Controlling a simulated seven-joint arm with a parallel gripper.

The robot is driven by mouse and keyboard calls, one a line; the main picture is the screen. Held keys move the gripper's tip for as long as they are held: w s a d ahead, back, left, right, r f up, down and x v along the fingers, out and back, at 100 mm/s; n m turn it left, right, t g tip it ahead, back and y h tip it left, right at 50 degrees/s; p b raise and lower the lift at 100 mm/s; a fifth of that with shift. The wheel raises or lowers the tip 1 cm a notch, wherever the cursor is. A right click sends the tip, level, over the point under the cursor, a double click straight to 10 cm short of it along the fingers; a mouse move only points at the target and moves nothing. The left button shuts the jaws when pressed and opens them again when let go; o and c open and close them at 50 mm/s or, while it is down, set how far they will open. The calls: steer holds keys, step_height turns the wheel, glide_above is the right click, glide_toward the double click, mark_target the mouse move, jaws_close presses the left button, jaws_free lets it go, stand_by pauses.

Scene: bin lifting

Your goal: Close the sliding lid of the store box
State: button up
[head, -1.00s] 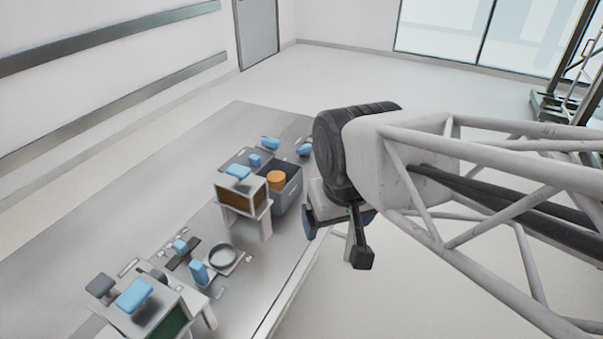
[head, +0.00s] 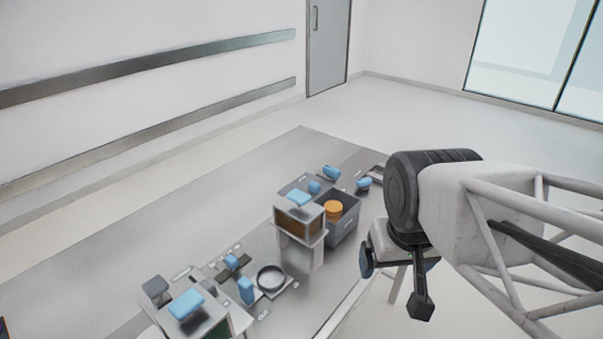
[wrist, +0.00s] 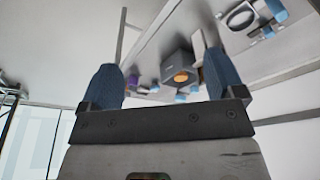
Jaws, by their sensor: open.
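The store box looks to be the dark grey open-topped box (head: 345,233) near the table's far right edge. An orange cylinder (head: 334,208) stands inside it. A grey plate (head: 292,186) with a blue handle (head: 314,187) lies at its left side and seems to be the lid, slid open; a stand partly hides it. My gripper (head: 400,262) is open and empty, to the right of the box, apart from it. In the wrist view my gripper (wrist: 160,50) has its two blue fingers spread, with the box (wrist: 172,62) and orange cylinder (wrist: 182,77) beyond them.
A raised stand with a brown front (head: 298,222) and a blue handle on top stands just before the box. A round grey dish (head: 271,278), blue handles and another blue-topped box (head: 187,305) are nearer. The table's left side (head: 200,225) is clear.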

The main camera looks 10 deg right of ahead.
steer(key=c, duration=0.5)
steer(key=shift+w+r, duration=0.35)
steer(key=shift+w, duration=0.25)
steer(key=c, duration=0.4)
steer(key=shift+n+g, duration=0.3)
steer(key=shift+n, duration=0.2)
steer(key=w, duration=0.1)
steer(key=w+r, duration=0.1)
steer(key=w, duration=0.1)
steer(key=shift+w+a+r, duration=0.25)
steer(key=shift+w+a, duration=0.05)
steer(key=shift+w, duration=0.05)
jaws_close()
steer(key=w+a+r+n+g+h, duration=0.1)
steer(key=w+a+r+n, duration=0.1)
steer(key=w, duration=0.8)
steer(key=w+a+r+n+g, duration=0.1)
steer(key=w+a+n+g, duration=0.15)
steer(key=w, duration=0.85)
steer(key=w+a+f+n, duration=0.1)
steer(key=w+a+f, duration=0.1)
steer(key=w, duration=0.5)
steer(key=w+a+f+n+g+h, duration=0.1)
steer(key=w+a+f, duration=0.2)
steer(key=w+a, duration=0.2)
steer(key=w+a+f+n+h, duration=0.1)
steer(key=w+a+f, duration=0.2)
steer(key=w, duration=0.7)
steer(key=shift+w+a+n+g, duration=0.3)
steer(key=shift+n+g, duration=0.05)
